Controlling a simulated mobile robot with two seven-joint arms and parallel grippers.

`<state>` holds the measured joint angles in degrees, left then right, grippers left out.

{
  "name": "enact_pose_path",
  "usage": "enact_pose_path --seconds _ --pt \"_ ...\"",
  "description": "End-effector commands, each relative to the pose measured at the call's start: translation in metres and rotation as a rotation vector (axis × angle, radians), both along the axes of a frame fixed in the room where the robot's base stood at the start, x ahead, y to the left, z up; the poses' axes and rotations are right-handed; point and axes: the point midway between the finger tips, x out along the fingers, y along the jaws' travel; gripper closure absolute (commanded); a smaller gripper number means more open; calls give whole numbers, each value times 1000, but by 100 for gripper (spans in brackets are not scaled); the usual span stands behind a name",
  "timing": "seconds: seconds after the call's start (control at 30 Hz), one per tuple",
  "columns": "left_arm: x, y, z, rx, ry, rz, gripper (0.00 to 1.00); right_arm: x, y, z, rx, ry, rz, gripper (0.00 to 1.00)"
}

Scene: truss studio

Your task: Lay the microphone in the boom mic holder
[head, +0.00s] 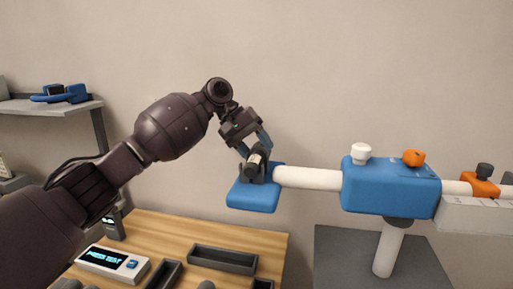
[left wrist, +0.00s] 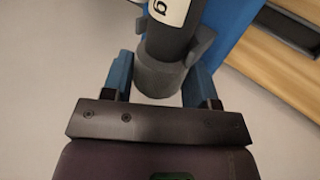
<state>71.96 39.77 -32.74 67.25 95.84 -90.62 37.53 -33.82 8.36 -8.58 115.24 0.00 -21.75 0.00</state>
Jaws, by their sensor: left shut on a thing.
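The microphone (head: 254,163) is a short dark cylinder with a white label. In the left wrist view the microphone (left wrist: 172,35) shows its dark body, label and a grey end. My left gripper (head: 256,150) points down from above with its blue fingers on either side of the microphone, shut on it. The boom mic holder (head: 252,196) is a blue block at the left end of the white boom tube. Grey cradle prongs (left wrist: 203,40) stand beside the microphone, which appears at or just above the cradle; exact seating is hidden. My right gripper is out of view.
The blue boom housing (head: 390,187) with white and orange knobs stands to the right on a grey pedestal (head: 370,258). A wooden table (head: 170,232) with dark trays (head: 223,260) and a white display device (head: 113,263) lies below. A shelf (head: 50,106) is at far left.

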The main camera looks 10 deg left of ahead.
Motion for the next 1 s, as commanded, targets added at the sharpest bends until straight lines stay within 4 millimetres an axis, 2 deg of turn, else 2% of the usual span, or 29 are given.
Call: enact_pose_path --seconds 0.03,0.1,0.47,0.67,1.0 --pt "0 0 0 0 0 0 43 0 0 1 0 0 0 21" --pt "0 0 -1 0 1 1 36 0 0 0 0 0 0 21" --pt "0 2 4 0 1 1 36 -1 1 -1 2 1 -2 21" --pt "0 19 27 -1 -2 1 36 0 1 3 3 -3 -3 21" --pt "-1 58 76 -1 -1 1 36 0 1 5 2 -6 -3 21"
